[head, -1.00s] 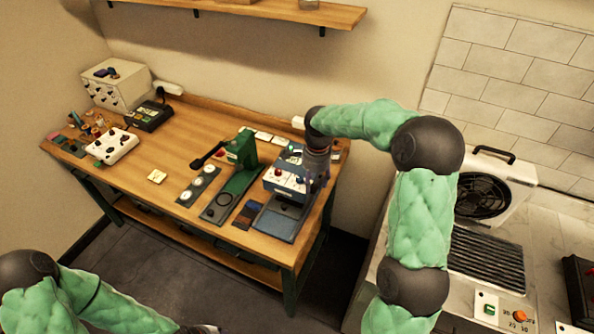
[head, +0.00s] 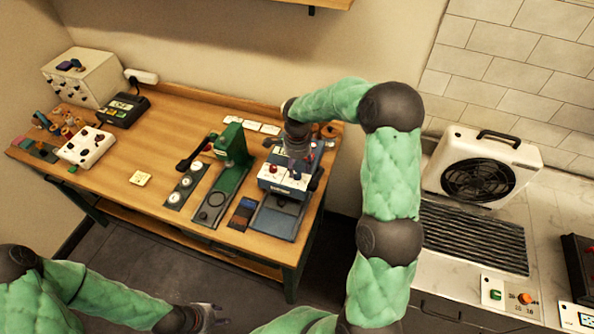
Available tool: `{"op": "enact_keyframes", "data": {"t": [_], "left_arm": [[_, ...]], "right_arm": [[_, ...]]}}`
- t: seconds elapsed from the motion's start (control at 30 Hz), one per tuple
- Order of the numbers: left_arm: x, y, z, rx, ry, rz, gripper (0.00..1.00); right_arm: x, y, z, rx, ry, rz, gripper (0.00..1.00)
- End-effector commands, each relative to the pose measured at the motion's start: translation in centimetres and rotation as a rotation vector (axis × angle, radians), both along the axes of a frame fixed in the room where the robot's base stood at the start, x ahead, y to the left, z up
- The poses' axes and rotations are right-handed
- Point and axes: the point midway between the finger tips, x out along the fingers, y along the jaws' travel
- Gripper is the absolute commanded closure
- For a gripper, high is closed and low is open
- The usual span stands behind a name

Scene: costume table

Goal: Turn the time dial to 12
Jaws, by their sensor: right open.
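A dark blue press (head: 278,216) stands at the front right of the wooden table. Its white front panel (head: 284,182) carries a red knob (head: 273,169) and a dark blue knob (head: 296,175). Markings are too small to read, so I cannot tell which is the time dial. My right gripper (head: 298,160) is open, pointing down at the press head just above and behind the panel; contact is unclear, and it hides part of the top. My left gripper (head: 214,317) is low at the bottom edge, away from the table; its finger opening is unclear.
A green hand press (head: 234,150) with a dark lever stands left of the blue press. A strip of round gauges (head: 184,186) lies beside it. On the right counter are a fan heater (head: 482,170) and a panel with an orange knob (head: 525,299).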

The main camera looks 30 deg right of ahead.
Motion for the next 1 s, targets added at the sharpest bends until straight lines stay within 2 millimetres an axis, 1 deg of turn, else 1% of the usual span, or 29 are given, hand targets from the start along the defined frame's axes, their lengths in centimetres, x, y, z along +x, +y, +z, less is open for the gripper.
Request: {"op": "enact_keyframes", "data": {"t": [0.03,0.1,0.3,0.63,0.67,0.7,0.77,0.8,0.83,1.0], "left_arm": [[0.0,0.0,0.1,0.0,0.0,0.0,0.6],[0.0,0.0,0.1,0.0,0.0,0.0,0.6],[0.0,0.0,0.2,0.0,0.0,0.0,0.6],[0.0,0.0,0.2,0.0,0.0,0.0,0.6],[0.0,0.0,0.2,0.0,0.0,0.0,0.6],[0.0,0.0,0.2,0.0,0.0,0.0,0.6],[0.0,0.0,0.2,0.0,0.0,0.0,0.6],[0.0,0.0,0.2,0.0,0.0,0.0,0.6],[0.0,0.0,0.2,0.0,0.0,0.0,0.6],[0.0,0.0,0.2,0.0,0.0,0.0,0.6]], "right_arm": [[-0.1,0.0,-0.8,0.0,0.002,0.0,0.48],[0.0,0.0,-1.7,0.0,0.001,0.001,0.48],[0.0,0.0,-3.2,0.0,-0.001,0.001,0.48],[0.0,0.0,-3.5,0.0,-0.002,0.001,0.48],[0.0,0.0,-3.5,0.0,-0.002,0.001,0.57],[0.0,0.0,-3.5,0.0,-0.002,0.001,0.68],[0.0,0.0,-3.5,0.0,-0.002,0.001,0.85],[0.0,0.0,-3.5,0.0,-0.002,0.001,0.96],[0.0,0.0,-3.5,0.0,-0.001,0.001,1.0],[0.0,0.0,-3.5,0.0,-0.001,0.002,1.0]]}}
